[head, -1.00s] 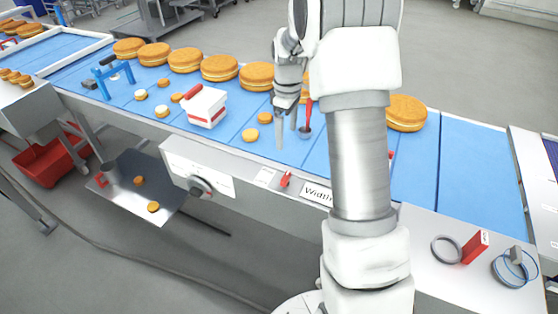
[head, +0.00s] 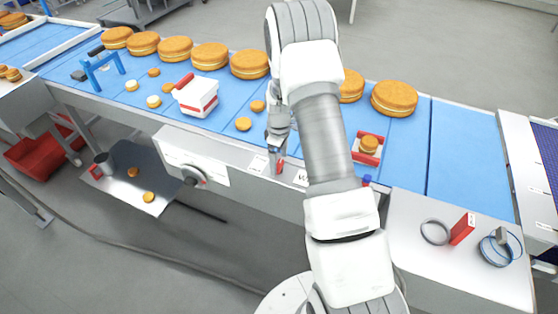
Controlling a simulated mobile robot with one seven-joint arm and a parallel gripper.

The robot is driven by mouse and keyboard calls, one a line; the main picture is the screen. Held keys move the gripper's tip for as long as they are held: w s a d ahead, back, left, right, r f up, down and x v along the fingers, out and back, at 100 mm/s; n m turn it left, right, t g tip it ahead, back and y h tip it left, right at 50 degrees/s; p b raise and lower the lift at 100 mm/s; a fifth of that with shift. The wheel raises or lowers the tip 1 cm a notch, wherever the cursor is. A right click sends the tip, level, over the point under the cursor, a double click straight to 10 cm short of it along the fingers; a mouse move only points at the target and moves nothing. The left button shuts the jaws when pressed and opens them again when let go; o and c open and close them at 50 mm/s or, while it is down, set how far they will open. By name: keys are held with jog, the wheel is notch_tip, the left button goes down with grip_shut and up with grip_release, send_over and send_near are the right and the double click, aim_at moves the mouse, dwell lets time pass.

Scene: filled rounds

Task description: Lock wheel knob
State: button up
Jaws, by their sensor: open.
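A round grey wheel knob (head: 192,177) with a small red part sits on a white scale plate on the conveyor's front side. To its right, a small red lever (head: 281,165) sticks out of the same front side between white labels. My gripper (head: 276,166) is open, pointing down right at this red lever. The fingers overlap the lever in the picture, so I cannot tell whether they touch it. My gripper is well to the right of the round wheel knob. My arm hides part of the label and the belt behind it.
Large filled rounds (head: 394,98) line the blue belt's (head: 465,150) far side. A white box with a red handle (head: 196,96) and a blue stand (head: 103,70) are on the belt. A metal tray (head: 140,180) hangs below. A grey ring (head: 435,232) lies at right.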

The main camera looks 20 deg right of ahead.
jog(key=shift+f, duration=0.65)
jog(key=c, duration=1.4)
